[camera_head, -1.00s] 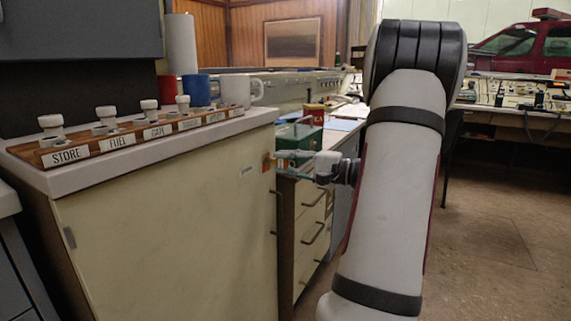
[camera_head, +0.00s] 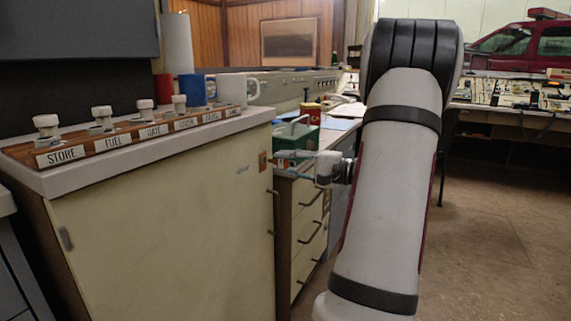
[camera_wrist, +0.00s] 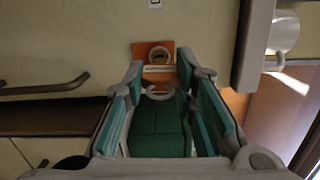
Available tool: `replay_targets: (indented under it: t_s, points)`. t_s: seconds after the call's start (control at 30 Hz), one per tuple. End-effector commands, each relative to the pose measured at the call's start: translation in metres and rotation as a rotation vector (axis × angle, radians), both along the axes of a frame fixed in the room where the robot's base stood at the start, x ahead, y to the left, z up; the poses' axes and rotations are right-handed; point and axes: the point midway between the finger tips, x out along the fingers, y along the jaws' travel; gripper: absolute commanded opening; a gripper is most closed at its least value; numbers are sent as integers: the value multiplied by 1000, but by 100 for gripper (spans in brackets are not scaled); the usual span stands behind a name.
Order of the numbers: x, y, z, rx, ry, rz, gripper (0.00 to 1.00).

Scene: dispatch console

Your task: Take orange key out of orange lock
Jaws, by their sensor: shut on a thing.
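The orange lock (camera_head: 263,162) is a small orange plate at the right edge of the cream cabinet front. In the wrist view the orange lock (camera_wrist: 140,52) carries a round ring and a pale strip. My gripper (camera_head: 277,158) reaches in from the right, its tips close to the plate. In the wrist view my gripper (camera_wrist: 158,80) has its teal fingers on both sides of the plate's lower part, shut on the orange key. The key's outline is not clear there. I cannot tell whether it is still in the lock.
The cabinet top holds a wooden rack (camera_head: 128,140) with labelled slots and white-topped pieces, plus mugs (camera_head: 232,90). A green box (camera_head: 298,134) stands behind my gripper. Drawer handles (camera_head: 309,233) project below. Open floor (camera_head: 500,220) lies to the right.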

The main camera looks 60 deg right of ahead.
Motion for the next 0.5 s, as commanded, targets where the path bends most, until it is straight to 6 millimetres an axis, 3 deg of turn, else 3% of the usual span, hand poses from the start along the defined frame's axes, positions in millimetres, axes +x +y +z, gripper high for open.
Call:
replay_targets:
  t_s: [0.5]
  points:
    - [-6,-1,0,0,0,-1,0]
